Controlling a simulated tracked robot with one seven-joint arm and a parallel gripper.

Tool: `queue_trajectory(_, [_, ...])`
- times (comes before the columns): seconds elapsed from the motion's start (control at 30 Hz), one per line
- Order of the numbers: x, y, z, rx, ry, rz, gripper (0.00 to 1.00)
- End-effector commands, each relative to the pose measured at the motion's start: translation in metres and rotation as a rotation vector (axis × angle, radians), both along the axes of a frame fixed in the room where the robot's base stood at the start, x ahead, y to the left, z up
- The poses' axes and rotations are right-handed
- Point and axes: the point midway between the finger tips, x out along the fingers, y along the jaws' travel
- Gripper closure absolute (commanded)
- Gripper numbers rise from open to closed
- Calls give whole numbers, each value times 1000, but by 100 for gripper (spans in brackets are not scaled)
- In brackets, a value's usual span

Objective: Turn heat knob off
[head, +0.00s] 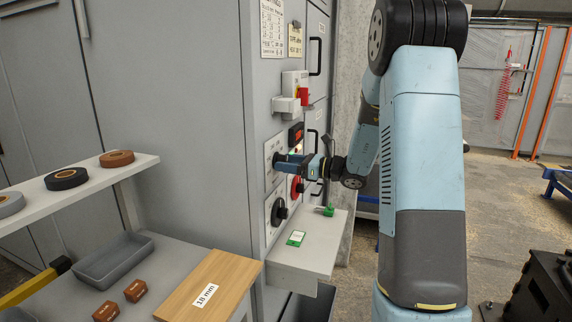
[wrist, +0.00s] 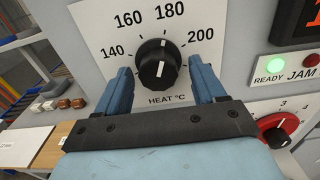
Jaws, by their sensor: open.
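The heat knob (wrist: 157,66) is black with a white pointer mark. It sits on a white dial plate (wrist: 98,22) with the numbers 140, 160, 180 and 200 and the words HEAT °C. My gripper (wrist: 160,72) is open, with one blue finger on each side of the knob. A gap shows between each finger and the knob in the wrist view. In the head view my gripper (head: 281,161) is at the upper dial plate of the cabinet front and hides the knob there.
A red knob (wrist: 277,130) is at the lower right, below a lit green READY lamp (wrist: 275,66). Another black knob (head: 278,212) is lower on the panel. A grey shelf (head: 312,258) juts out below, bearing a green-marked card (head: 296,238).

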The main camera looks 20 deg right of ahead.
Motion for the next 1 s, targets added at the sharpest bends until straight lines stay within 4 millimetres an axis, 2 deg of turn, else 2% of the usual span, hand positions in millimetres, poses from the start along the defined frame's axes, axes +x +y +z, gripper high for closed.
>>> queue_trajectory(0.27, [1,1,0,0,0,-1,31])
queue_trajectory(0.87, [1,-1,0,-1,-1,-3,86])
queue_trajectory(0.9, [1,8,1,0,-2,-2,86])
queue_trajectory(1.0, [1,3,1,-3,-5,-1,86])
